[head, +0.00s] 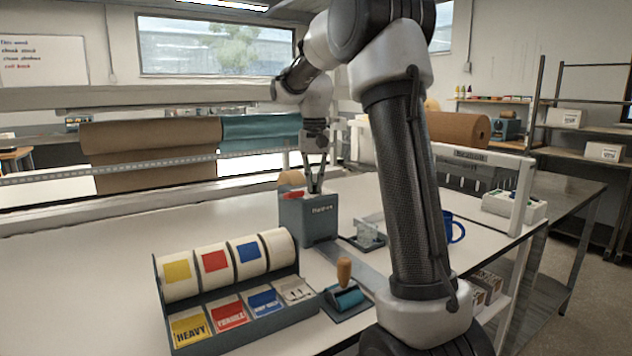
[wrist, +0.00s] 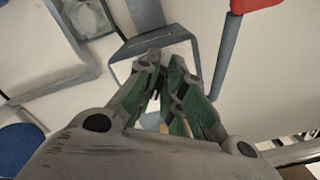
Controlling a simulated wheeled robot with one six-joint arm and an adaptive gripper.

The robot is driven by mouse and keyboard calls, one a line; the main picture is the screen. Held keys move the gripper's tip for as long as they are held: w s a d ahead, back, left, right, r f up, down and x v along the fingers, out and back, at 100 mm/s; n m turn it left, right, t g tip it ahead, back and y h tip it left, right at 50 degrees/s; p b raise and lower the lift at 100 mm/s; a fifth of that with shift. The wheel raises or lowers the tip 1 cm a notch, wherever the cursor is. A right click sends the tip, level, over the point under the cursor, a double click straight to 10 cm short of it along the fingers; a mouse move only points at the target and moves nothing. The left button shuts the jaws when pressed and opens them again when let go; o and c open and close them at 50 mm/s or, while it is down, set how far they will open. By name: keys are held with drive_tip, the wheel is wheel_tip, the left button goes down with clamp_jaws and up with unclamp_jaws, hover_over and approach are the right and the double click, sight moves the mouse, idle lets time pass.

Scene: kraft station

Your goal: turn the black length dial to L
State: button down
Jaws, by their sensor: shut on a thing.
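My gripper (head: 315,188) points down at the top of the grey tape dispenser (head: 308,220) near the middle of the table. Its fingers are closed together at that top. In the wrist view my gripper (wrist: 160,88) shows green inner pads, with the dispenser's grey frame (wrist: 150,42) beyond them. The black length dial is mostly hidden by the fingers; only a small dark bit shows between them, and it appears to be what they grip. I cannot read its letters or its turn.
A red-tipped lever (wrist: 222,60) stands close beside my fingers. A label rack (head: 235,335) and a wooden-handled roller (head: 344,290) stand in front. The table's left part (head: 110,250) is clear.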

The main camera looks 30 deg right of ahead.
sight(314, 184)
drive_tip(key=shift+w+r+m, duration=0.1)
drive_tip(key=shift+w+m, duration=0.05)
drive_tip(key=shift+m, duration=0.95)
drive_tip(key=shift+a, duration=0.1)
drive_tip(key=c, duration=1.5)
unclamp_jaws()
wheel_tip(314, 184, up, 12)
drive_tip(key=shift+f, duration=0.1)
